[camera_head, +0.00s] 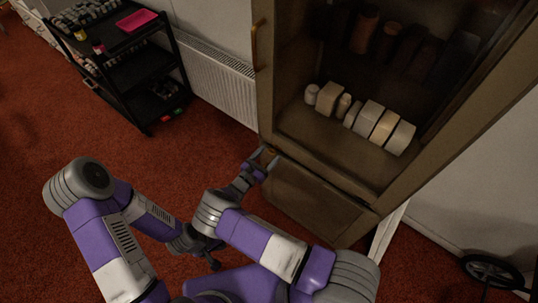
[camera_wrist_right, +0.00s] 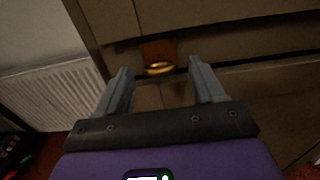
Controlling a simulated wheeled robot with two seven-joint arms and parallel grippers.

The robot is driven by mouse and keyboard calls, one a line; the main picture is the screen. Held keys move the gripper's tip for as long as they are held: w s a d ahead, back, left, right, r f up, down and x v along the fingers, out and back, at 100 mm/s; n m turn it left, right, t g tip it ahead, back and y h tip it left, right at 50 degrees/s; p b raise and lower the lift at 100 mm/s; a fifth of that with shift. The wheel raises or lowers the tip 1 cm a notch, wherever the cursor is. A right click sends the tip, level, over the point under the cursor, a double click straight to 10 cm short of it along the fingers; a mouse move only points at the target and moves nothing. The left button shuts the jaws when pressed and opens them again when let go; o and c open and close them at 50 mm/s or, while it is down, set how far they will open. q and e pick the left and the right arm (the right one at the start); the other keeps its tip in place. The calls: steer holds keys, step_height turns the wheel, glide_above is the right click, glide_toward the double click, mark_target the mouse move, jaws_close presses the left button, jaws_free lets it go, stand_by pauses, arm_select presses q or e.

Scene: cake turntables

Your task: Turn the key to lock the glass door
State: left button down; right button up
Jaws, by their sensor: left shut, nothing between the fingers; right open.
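A tall brown cabinet with a glass door (camera_head: 350,155) stands at the right, and the door looks closed. The key shows as a brass ring (camera_wrist_right: 160,68) on a brown plate low on the cabinet front in the right wrist view. My right gripper (camera_head: 265,157) is open at the cabinet's lower left front corner. In the right wrist view its fingers (camera_wrist_right: 158,72) stand on either side of the key, with gaps and nothing held. In the head view the key is small and mostly hidden by this gripper. My left gripper (camera_head: 212,263) is shut and empty, low and away from the cabinet.
Several pale blocks (camera_head: 378,125) sit on the shelf behind the glass. A brass handle (camera_head: 254,47) is on the cabinet's left edge. A white radiator (camera_head: 215,85) and a black cart (camera_head: 125,75) stand to the left. The red carpet is clear in front of the cart.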

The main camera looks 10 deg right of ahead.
steer(key=shift+w+d, duration=0.35)
steer(key=shift+d, duration=0.1)
steer(key=c, duration=1.1)
steer(key=shift+o, duration=0.2)
